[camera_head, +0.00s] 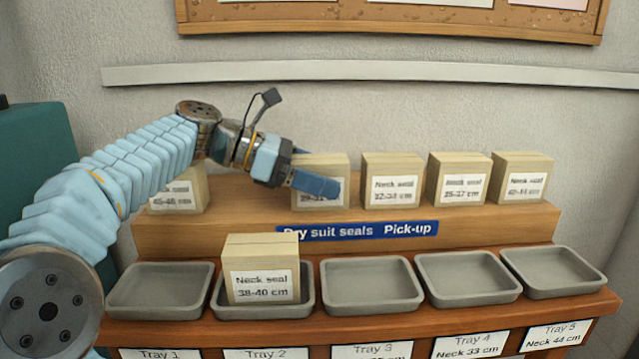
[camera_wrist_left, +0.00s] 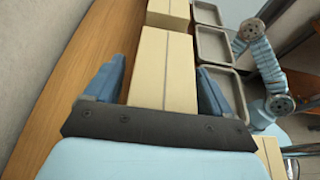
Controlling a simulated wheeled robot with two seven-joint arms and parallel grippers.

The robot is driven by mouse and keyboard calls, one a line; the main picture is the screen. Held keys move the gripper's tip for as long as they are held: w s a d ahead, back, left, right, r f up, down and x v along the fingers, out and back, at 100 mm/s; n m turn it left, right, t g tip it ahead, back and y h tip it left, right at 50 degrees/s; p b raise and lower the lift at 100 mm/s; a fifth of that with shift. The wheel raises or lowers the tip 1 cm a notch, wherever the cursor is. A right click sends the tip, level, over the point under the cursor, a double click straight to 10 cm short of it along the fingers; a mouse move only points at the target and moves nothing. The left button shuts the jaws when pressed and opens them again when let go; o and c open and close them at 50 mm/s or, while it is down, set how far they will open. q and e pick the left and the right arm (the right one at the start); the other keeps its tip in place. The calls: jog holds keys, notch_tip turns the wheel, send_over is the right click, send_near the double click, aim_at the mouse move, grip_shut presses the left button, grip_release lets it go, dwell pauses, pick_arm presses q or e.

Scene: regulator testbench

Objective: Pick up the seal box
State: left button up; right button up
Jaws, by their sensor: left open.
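A tan seal box (camera_head: 325,168) stands on the upper wooden shelf, its white label partly hidden by a blue finger. My left gripper (camera_head: 318,172) is open at this box, with one finger on its front side and one behind. In the left wrist view, the same box (camera_wrist_left: 162,75) lies between the two open fingers, with a narrow gap visible beside the right finger. Other tan neck seal boxes stand on the shelf: 32-34 cm (camera_head: 392,181), 35-37 cm (camera_head: 459,180), one at the right end (camera_head: 521,178) and one at the left end (camera_head: 178,190).
A 38-40 cm box (camera_head: 262,268) sits in the Tray 2 tray (camera_head: 220,303). The trays for Tray 1 (camera_head: 158,290), Tray 3 (camera_head: 371,285), Tray 4 (camera_head: 468,279) and Tray 5 (camera_head: 552,272) are empty. A wall and a pinboard (camera_head: 390,22) are behind the shelf.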

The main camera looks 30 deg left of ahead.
pick_arm(q)
jog(key=shift+c, duration=0.3)
jog(key=c, duration=1)
jog(key=shift+r, duration=0.1)
jog(key=shift+c, duration=0.2)
